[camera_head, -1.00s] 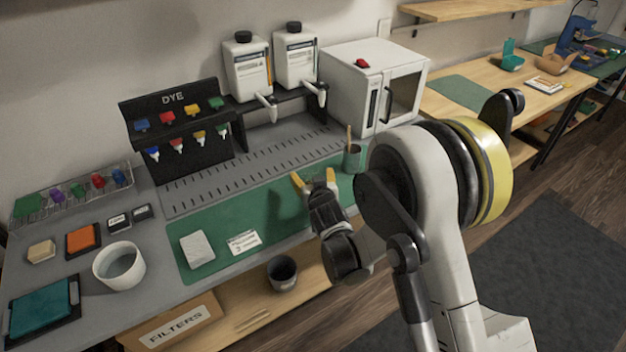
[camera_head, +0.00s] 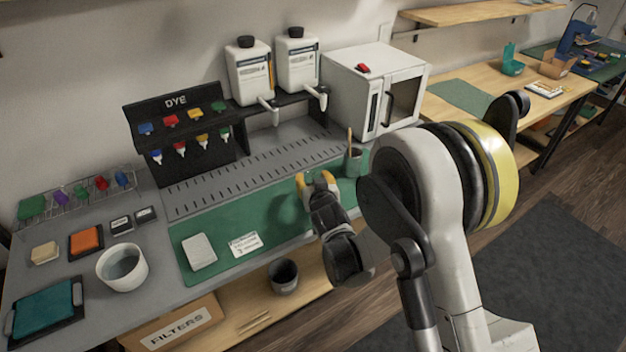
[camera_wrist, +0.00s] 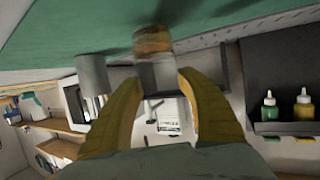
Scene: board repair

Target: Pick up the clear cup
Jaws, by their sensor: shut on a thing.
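The clear cup (camera_wrist: 153,44) shows in the wrist view as a small see-through shape with an amber-brown band, at the green mat (camera_wrist: 90,40). My gripper (camera_wrist: 160,82) has its two yellow fingers on either side of it, shut on it. In the head view, my gripper (camera_head: 316,181) is low over the back right of the green mat (camera_head: 205,232). The cup can hardly be made out there between the fingers. I cannot tell whether it still touches the mat.
A grey-green cup with a stick (camera_head: 353,162) stands just right of my gripper. A slotted grey tray (camera_head: 255,178) and dye rack (camera_head: 180,130) lie behind. A white box with a door (camera_head: 375,90) stands back right. A white bowl (camera_head: 122,268) is at left.

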